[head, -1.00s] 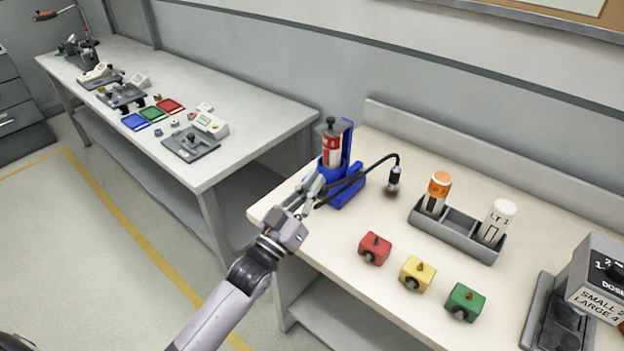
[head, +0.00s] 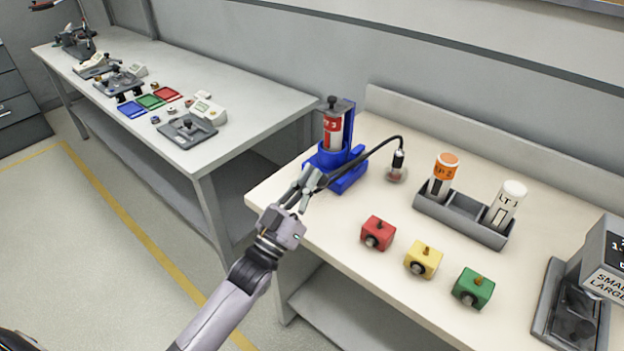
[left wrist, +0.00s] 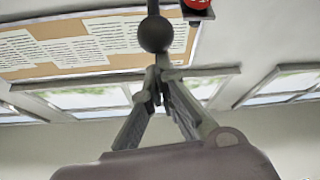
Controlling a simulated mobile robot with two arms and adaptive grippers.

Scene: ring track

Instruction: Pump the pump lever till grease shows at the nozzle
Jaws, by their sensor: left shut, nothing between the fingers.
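The blue grease pump (head: 345,178) stands at the left end of the cream bench, with a red and white cartridge (head: 333,134) upright in it. A black hose arches right to the nozzle (head: 398,162), which points down over a small, faint dish. I cannot make out grease there. My left gripper (head: 312,179) is shut and empty at the front left of the pump. In the left wrist view, the lever's round dark knob (left wrist: 154,34) is just beyond the closed fingertips (left wrist: 157,78); I cannot tell whether they touch. The lever is mostly hidden in the head view. My right gripper is out of view.
Red (head: 378,233), yellow (head: 423,260) and green (head: 473,288) blocks stand along the bench front. A grey tray (head: 463,220) holds orange-capped and white-capped cartridges. A dosing device (head: 590,290) is at far right. Another bench (head: 240,110) stands left, across a gap.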

